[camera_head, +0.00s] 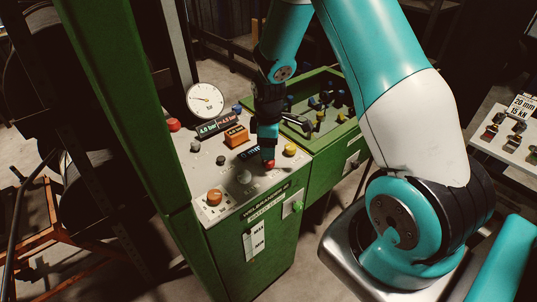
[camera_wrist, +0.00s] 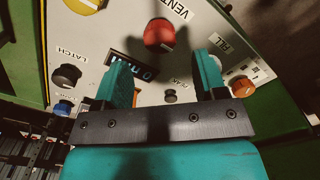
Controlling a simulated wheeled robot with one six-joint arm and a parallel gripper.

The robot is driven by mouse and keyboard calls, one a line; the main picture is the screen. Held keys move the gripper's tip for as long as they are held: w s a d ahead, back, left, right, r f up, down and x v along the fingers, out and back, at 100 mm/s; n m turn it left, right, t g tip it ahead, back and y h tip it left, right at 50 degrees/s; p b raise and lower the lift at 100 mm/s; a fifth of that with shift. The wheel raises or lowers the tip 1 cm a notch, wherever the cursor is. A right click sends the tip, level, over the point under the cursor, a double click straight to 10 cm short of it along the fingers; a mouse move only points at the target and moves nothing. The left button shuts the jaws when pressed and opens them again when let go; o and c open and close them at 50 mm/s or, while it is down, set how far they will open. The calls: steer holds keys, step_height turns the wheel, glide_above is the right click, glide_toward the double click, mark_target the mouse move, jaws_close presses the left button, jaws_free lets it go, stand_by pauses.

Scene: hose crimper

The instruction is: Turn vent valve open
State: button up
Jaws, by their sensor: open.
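The vent valve is a round red knob (camera_wrist: 160,35) beside the printed word VENT on the pale control panel (camera_wrist: 215,20). In the head view the red knob (camera_head: 269,164) shows just below my gripper (camera_head: 268,148). In the wrist view the two teal fingers of my gripper (camera_wrist: 161,62) are apart, with nothing held between them. The knob lies beyond the fingertips, roughly in line with the gap. I cannot tell whether the fingers touch it. No mark of the knob's turn position is readable.
Around the red knob are a yellow knob (camera_head: 290,149), an orange knob (camera_wrist: 243,87) near FILL, a black knob (camera_wrist: 67,75) near LATCH and a small black PEAK knob (camera_wrist: 170,96). A pressure gauge (camera_head: 205,100) stands behind. A green-rimmed bin (camera_head: 330,125) adjoins the panel's right.

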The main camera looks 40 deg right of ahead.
mark_target(269, 163)
steer(key=shift+f+p, duration=0.4)
steer(key=shift+f, duration=2.25)
steer(key=c, duration=0.9)
